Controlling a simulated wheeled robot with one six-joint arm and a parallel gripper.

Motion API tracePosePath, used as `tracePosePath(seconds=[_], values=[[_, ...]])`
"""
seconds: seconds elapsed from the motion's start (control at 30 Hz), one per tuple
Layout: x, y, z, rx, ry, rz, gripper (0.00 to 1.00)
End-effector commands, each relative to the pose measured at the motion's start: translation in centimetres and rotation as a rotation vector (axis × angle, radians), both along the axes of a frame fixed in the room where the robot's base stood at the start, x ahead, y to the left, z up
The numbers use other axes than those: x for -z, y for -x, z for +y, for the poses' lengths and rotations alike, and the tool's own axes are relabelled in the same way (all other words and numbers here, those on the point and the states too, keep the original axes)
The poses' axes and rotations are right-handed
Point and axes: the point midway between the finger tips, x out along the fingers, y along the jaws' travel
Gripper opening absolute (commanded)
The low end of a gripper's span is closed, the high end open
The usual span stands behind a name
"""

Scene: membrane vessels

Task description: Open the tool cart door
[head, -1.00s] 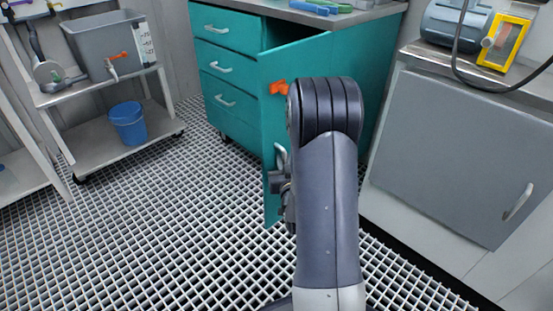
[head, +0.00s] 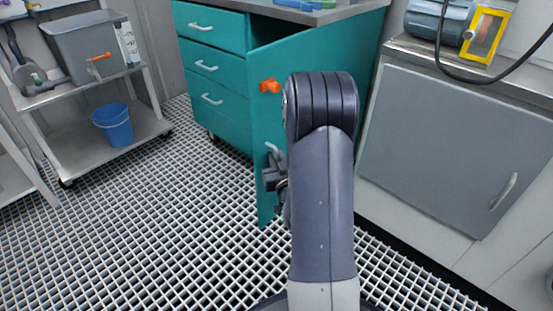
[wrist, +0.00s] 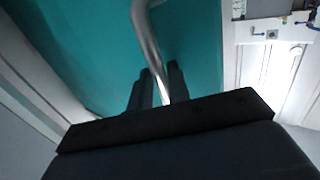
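The teal tool cart (head: 215,62) stands at the back middle, with drawers on its left side. Its door (head: 310,55) stands partly open, swung out towards me, and a dark gap shows behind its top edge. An orange latch (head: 270,86) is on the door near its free edge. The metal door handle (head: 271,149) is below the latch. In the wrist view the handle (wrist: 146,32) runs down between the two dark fingers of my gripper (wrist: 160,85), which are close on both sides of it. In the head view my arm hides part of the door and of my gripper (head: 272,178).
A grey cabinet (head: 440,140) with a closed door stands close on the right. A shelf trolley (head: 145,135) with a blue bucket (head: 113,124) and a grey bin is at the left. The grated floor (head: 150,230) between trolley and cart is clear.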

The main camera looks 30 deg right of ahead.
Motion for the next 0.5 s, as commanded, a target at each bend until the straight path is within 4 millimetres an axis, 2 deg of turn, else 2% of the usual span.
tracePosePath(seconds=[0.37, 0.5], values=[[0.19, 0.1, 0.2, -0.004, -0.002, 0.006, 0.17], [0.16, 1.0, 0.4, -0.004, -0.002, 0.008, 0.17]])
